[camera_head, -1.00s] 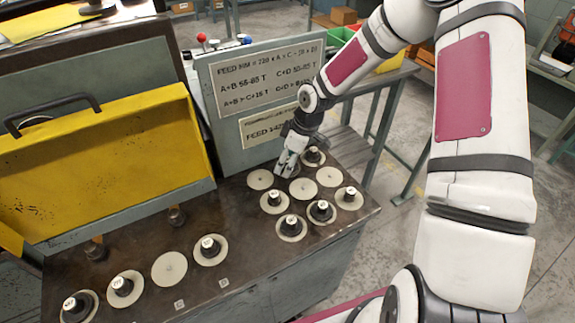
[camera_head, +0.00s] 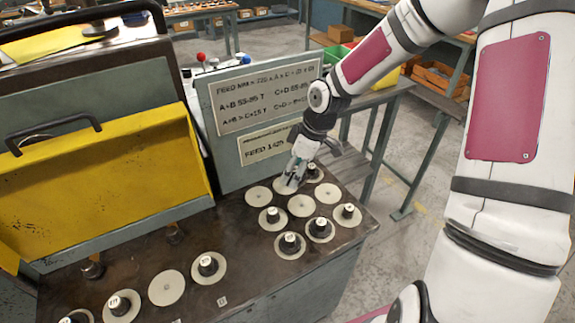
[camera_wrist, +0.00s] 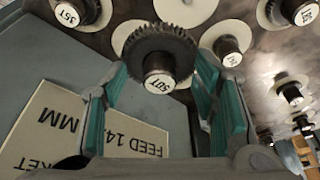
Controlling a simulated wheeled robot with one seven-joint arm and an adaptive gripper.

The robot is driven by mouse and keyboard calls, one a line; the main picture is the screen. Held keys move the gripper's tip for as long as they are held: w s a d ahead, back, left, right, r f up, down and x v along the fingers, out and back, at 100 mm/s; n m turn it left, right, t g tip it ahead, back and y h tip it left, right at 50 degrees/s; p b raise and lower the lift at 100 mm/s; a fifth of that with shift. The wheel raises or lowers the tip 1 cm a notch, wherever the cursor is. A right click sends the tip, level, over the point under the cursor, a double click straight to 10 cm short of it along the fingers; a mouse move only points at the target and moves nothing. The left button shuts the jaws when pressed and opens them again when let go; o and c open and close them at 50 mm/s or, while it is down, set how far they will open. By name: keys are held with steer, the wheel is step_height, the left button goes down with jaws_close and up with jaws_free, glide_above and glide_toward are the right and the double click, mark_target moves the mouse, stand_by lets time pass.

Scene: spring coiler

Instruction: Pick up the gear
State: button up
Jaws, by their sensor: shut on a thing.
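A dark toothed gear (camera_wrist: 170,47) with a hub marked 50T is between the teal-padded fingers of my gripper (camera_wrist: 160,100) in the wrist view. The fingers are shut on it. In the head view my gripper (camera_head: 292,178) is over the far part of the dark bench top, just above a bare pale disc (camera_head: 282,188). The gear looks raised off the bench. In the head view it is mostly hidden by the fingers and too small to make out.
Several other hubbed gears stand on pale discs close by, such as one (camera_head: 272,215) in front and one marked 35T (camera_wrist: 68,14). A bare disc (camera_head: 258,196) lies to the left. The grey sign panel (camera_head: 225,150) rises close behind my gripper.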

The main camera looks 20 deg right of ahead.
steer(key=s+d, duration=0.1)
steer(key=s, duration=0.3)
steer(key=s+d+p, duration=0.1)
steer(key=s, duration=0.4)
steer(key=s+p, duration=0.1)
steer(key=s, duration=0.4)
steer(key=shift+s+d, duration=0.25)
steer(key=shift+d, duration=0.15)
steer(key=shift+s+r, duration=0.15)
steer(key=shift+s, duration=0.05)
steer(key=p+v, duration=0.2)
steer(key=p, duration=0.1)
steer(key=shift+a+r, duration=0.15)
steer(key=shift+r, duration=0.3)
steer(key=shift+w, duration=0.1)
